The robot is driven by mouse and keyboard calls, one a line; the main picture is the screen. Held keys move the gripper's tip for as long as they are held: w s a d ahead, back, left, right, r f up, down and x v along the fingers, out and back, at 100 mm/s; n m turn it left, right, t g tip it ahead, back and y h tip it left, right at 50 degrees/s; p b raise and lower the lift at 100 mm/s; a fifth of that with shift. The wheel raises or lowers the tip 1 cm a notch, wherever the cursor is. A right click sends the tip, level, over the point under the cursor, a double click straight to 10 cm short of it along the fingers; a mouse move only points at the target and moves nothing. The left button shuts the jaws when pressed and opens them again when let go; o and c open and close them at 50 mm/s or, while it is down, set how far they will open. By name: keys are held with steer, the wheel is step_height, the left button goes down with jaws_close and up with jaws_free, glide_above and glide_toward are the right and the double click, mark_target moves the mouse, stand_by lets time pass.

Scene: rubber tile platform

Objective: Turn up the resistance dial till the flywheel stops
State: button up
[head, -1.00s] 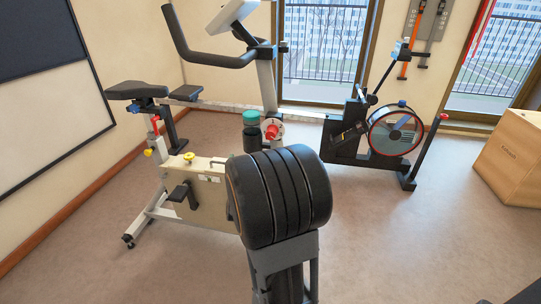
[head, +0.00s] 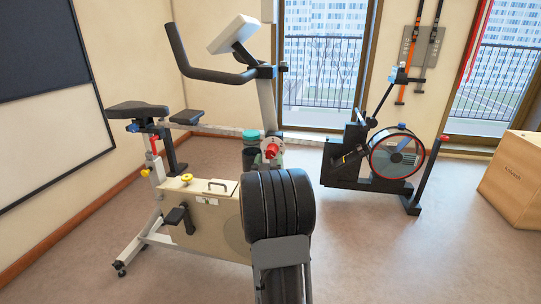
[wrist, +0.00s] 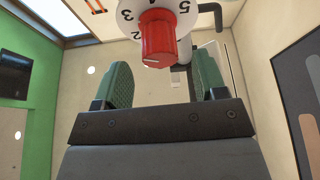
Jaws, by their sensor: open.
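The red resistance dial (head: 270,151) sits on a white round plate on the post of an exercise bike in the head view. In the wrist view the dial (wrist: 158,38) is close, in front of a plate with black numbers; a short white mark shows on its lower face. My gripper (wrist: 163,62) is open, its green pads apart below and to either side of the dial. Contact with it cannot be told.
A teal-topped bottle (head: 250,136) is close left of the dial. Behind are a rowing machine (head: 397,153) and a wooden box (head: 515,180). Floor is clear at the right.

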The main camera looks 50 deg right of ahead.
mark_target(270, 155)
steer(key=shift+x, duration=1.65)
steer(key=c, duration=0.9)
steer(key=shift+b, duration=0.3)
